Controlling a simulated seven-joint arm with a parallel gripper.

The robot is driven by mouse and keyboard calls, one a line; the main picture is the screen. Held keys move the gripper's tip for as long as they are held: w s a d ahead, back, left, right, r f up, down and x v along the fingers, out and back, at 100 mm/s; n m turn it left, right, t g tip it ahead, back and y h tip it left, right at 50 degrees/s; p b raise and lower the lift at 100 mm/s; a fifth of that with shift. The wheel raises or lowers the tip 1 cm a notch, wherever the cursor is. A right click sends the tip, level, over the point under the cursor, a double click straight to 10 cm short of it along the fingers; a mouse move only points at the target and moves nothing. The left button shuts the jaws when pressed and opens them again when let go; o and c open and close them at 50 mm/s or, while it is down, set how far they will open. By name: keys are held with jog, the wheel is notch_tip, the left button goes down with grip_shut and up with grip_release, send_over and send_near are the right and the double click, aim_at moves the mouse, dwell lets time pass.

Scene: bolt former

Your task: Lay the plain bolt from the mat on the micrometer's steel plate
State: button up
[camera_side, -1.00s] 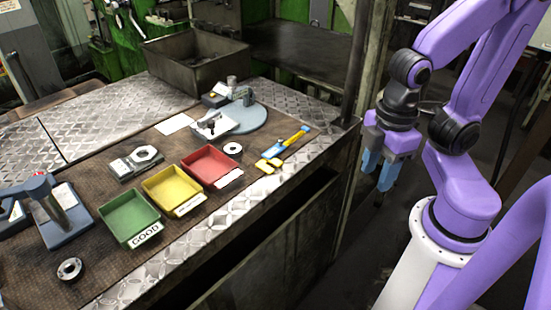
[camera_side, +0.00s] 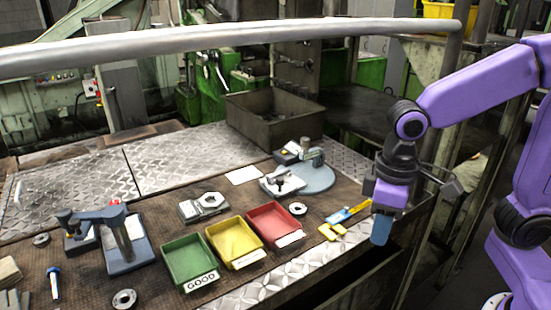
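My gripper (camera_side: 381,228) hangs at the right, beside the bench's front right corner, with blue fingers pointing down. The fingers overlap from this angle, so the gap between them is hidden, and nothing shows held in them. A small upright blue and white piece (camera_side: 54,284) stands on the brown mat (camera_side: 85,290) at the far left; I cannot tell whether it is the plain bolt. A grey instrument with a pale plate (camera_side: 283,183) sits at the back of the mat, probably the micrometer. It is well to the left of my gripper.
Green (camera_side: 190,262), yellow (camera_side: 234,242) and red (camera_side: 274,223) trays line the mat's front. A blue-grey stand (camera_side: 124,240) rises at left. Ring parts (camera_side: 124,299) lie around. A blue and yellow tool (camera_side: 348,213) lies near my gripper. A metal pipe (camera_side: 230,36) crosses the top.

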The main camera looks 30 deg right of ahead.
jog(key=w+a+m, duration=0.2)
jog(key=w+m, duration=0.3)
jog(key=w, duration=0.4)
jog(key=w+a+m, duration=0.2)
jog(key=w+m, duration=0.3)
jog(key=w, duration=0.5)
jog(key=w+d+f+m, duration=0.1)
jog(key=w+m, duration=0.3)
jog(key=w, duration=0.2)
jog(key=w+d+f+m, duration=0.1)
jog(key=w+d+m, duration=0.1)
jog(key=w+m, duration=0.2)
jog(key=w+d+f+m, duration=0.1)
jog(key=w+d+m, duration=0.1)
jog(key=w+m, duration=0.2)
jog(key=shift+w+d+f, duration=0.1)
jog(key=shift+w+f, duration=0.1)
jog(key=shift+w, duration=0.7)
jog(key=shift+w+f, duration=0.15)
jog(key=shift+w, duration=0.75)
jog(key=shift+w+d+f+m, duration=0.15)
jog(key=shift+w+d+m, duration=0.2)
jog(key=shift+m, duration=0.15)
jog(key=shift+f, duration=2.5)
